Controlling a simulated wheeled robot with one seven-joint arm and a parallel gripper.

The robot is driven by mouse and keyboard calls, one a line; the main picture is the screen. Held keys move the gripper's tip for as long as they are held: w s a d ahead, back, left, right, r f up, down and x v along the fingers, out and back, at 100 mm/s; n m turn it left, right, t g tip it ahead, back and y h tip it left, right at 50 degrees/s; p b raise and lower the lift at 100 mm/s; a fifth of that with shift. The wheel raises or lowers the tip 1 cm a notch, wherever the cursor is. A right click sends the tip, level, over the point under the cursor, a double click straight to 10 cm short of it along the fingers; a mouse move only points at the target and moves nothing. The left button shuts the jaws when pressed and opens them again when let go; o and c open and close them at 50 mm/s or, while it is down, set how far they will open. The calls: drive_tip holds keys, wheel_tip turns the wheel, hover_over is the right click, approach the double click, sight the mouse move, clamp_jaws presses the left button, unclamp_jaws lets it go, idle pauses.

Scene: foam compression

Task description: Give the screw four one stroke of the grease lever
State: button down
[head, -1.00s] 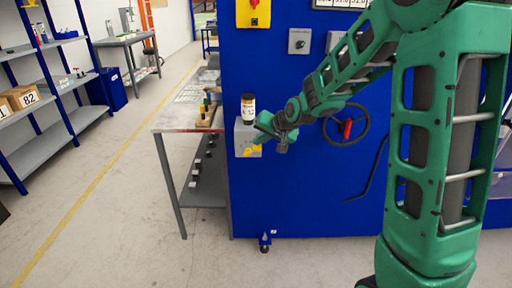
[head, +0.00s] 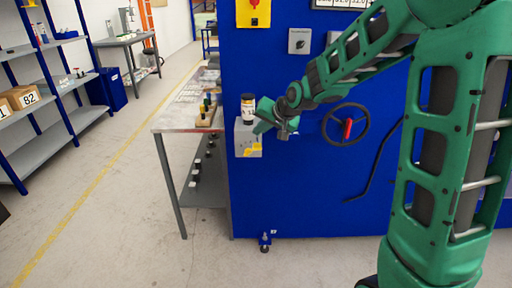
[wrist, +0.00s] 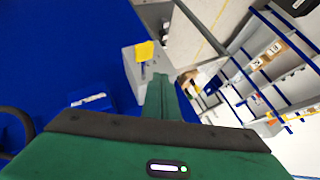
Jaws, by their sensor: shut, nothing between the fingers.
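A grey grease box (head: 246,140) with a yellow label is fixed at the left edge of the blue machine. A dark cartridge (head: 248,110) with a pale label stands upright on top of it. My gripper (head: 262,120) is shut and empty, in front of the box's right side in the head view. In the wrist view, my gripper's green fingers (wrist: 160,92) point towards the grey box (wrist: 128,66). A small dark part, perhaps the lever, shows below the yellow label, but I cannot make it out clearly. I cannot tell whether the fingers touch the box.
A black handwheel (head: 345,124) with a red knob and a bent dark bar are on the blue panel (head: 320,200) at right. A metal table (head: 180,121) with small bottles stands left of the box. The floor further left is clear up to the shelves (head: 45,150).

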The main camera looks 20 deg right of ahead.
drive_tip(key=shift+r, duration=1.3)
drive_tip(key=shift+s+d, duration=0.25)
drive_tip(key=shift+d, duration=0.05)
drive_tip(key=s+d+f+g+h, duration=0.15)
drive_tip(key=s+d, duration=0.35)
drive_tip(key=s, duration=0.5)
drive_tip(key=s+d+g+h, duration=0.1)
drive_tip(key=s+d+g, duration=0.3)
drive_tip(key=s, duration=0.6)
drive_tip(key=s+d+f+g+h, duration=0.1)
drive_tip(key=s+d, duration=0.5)
drive_tip(key=s, duration=0.4)
drive_tip(key=s+f+m+g, duration=0.1)
drive_tip(key=s+g, duration=0.1)
drive_tip(key=s, duration=1.1)
drive_tip(key=shift+a+f+y, duration=0.25)
drive_tip(key=shift+f+y, duration=0.05)
drive_tip(key=shift+y, duration=0.15)
drive_tip(key=shift+g, duration=0.25)
